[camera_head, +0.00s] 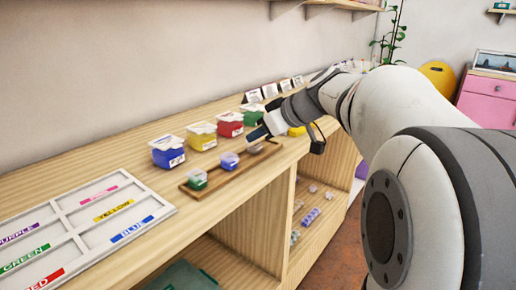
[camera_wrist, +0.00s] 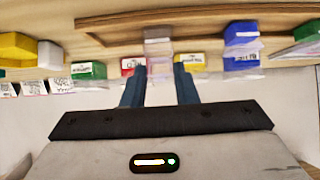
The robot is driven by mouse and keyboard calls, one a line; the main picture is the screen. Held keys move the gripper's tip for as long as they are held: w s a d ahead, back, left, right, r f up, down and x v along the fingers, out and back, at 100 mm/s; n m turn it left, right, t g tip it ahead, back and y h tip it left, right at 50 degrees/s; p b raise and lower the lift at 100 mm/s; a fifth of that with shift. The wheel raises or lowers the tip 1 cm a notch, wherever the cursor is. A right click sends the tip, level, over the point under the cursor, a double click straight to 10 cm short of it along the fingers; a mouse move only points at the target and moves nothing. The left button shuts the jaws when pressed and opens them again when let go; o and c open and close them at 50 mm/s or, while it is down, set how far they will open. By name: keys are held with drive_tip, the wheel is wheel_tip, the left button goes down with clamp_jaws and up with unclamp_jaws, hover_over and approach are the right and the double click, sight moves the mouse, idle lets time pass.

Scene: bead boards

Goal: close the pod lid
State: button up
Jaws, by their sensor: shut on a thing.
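A clear pod (camera_head: 256,149) stands at the far end of the wooden tray (camera_head: 228,181); it also shows in the wrist view (camera_wrist: 158,36). My gripper (camera_wrist: 158,88) is shut on the pod lid (camera_wrist: 158,70), a clear piece between the two dark blue fingers. In the head view my gripper (camera_head: 262,137) is right at the clear pod. Whether the lid lies flat on the pod is too small to tell. A blue pod (camera_head: 229,162) and a green pod (camera_head: 197,180) sit on the same tray, nearer the camera.
Behind the tray stand the blue tub (camera_head: 168,155), yellow tub (camera_head: 202,138), red tub (camera_head: 230,125) and green tub (camera_head: 252,115). A white sorting board (camera_head: 140,187) with colour labels lies at the left. The shelf's front edge runs close to the tray.

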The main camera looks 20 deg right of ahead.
drive_tip(key=shift+f+b, duration=0.15)
drive_tip(key=shift+b, duration=0.55)
drive_tip(key=o, duration=1)
drive_tip(key=shift+p+v, duration=0.9)
drive_tip(key=shift+v, duration=3.1)
drive_tip(key=shift+s+f, duration=0.1)
drive_tip(key=shift+f, duration=0.1)
